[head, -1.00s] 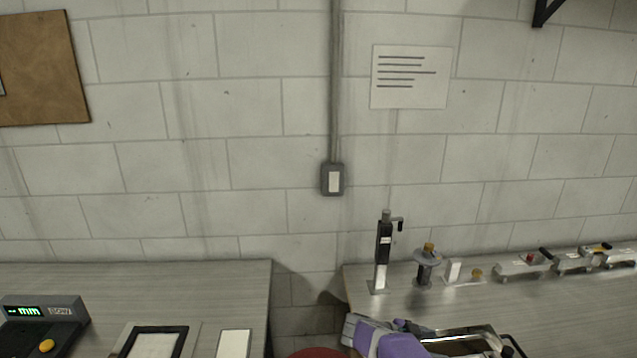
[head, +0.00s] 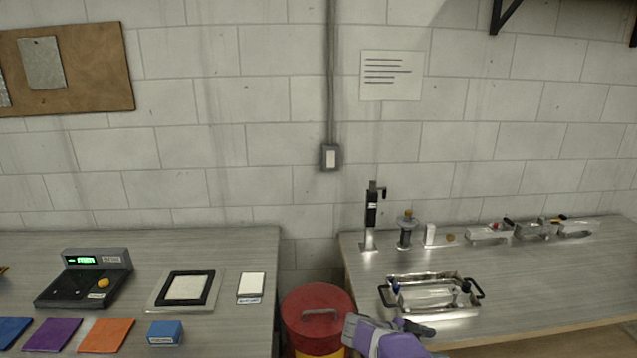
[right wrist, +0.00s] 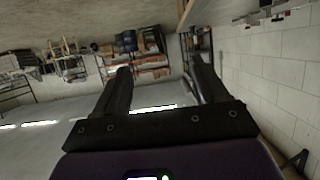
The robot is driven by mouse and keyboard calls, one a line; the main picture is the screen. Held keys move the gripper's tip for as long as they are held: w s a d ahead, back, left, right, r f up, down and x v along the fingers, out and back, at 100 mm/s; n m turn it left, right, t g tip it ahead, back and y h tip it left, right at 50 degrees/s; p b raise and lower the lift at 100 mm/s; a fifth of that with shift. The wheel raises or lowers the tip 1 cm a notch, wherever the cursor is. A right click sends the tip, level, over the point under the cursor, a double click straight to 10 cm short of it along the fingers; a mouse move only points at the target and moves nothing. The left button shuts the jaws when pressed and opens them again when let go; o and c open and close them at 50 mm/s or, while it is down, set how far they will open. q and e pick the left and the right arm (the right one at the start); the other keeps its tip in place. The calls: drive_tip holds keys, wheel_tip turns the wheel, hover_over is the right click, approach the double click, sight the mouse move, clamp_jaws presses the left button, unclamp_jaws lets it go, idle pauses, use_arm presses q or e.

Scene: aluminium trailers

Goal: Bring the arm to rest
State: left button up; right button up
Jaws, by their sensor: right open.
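My right arm shows in purple and grey at the bottom of the head view, in front of the right bench. My right gripper (right wrist: 160,92) shows in the right wrist view with its two dark fingers spread apart and nothing between them. Behind the fingers are open floor and far shelves. My left gripper is not in view.
The right bench (head: 575,300) holds a metal tray (head: 462,313) with handles, and several metal fittings behind it. A red lidded bin (head: 313,308) stands between the benches. The left bench (head: 215,330) holds a display unit (head: 85,283), coloured cloths and a blue block (head: 165,333).

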wheel_tip(320, 180, down, 24)
drive_tip(key=a+n+t+y+b, duration=0.1)
drive_tip(key=n+t+y+b, duration=0.5)
drive_tip(key=n, duration=0.3)
drive_tip(key=s+a+f+n+y+b, duration=0.1)
drive_tip(key=s+a+f+n+y, duration=0.1)
drive_tip(key=s+a+f+y, duration=0.5)
use_arm(q)
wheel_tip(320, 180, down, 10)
drive_tip(key=b, duration=0.2)
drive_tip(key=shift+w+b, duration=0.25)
drive_tip(key=shift+b, duration=0.1)
use_arm(e)
drive_tip(key=s+a+f+n+g+y, duration=0.1)
drive_tip(key=s+a+f+g, duration=0.1)
drive_tip(key=s, duration=0.5)
drive_tip(key=s+a+f+n+g+y, duration=0.1)
drive_tip(key=s+a+f+g+y, duration=0.1)
drive_tip(key=s, duration=0.6)
drive_tip(key=s+a+f+n+g+y, duration=0.1)
drive_tip(key=s+a+f+g, duration=0.1)
drive_tip(key=s+a, duration=0.4)
drive_tip(key=shift+s+f+g+y, duration=0.3)
drive_tip(key=shift+s+f+y, duration=0.1)
drive_tip(key=shift+s+f, duration=0.45)
drive_tip(key=shift+a, duration=0.1)
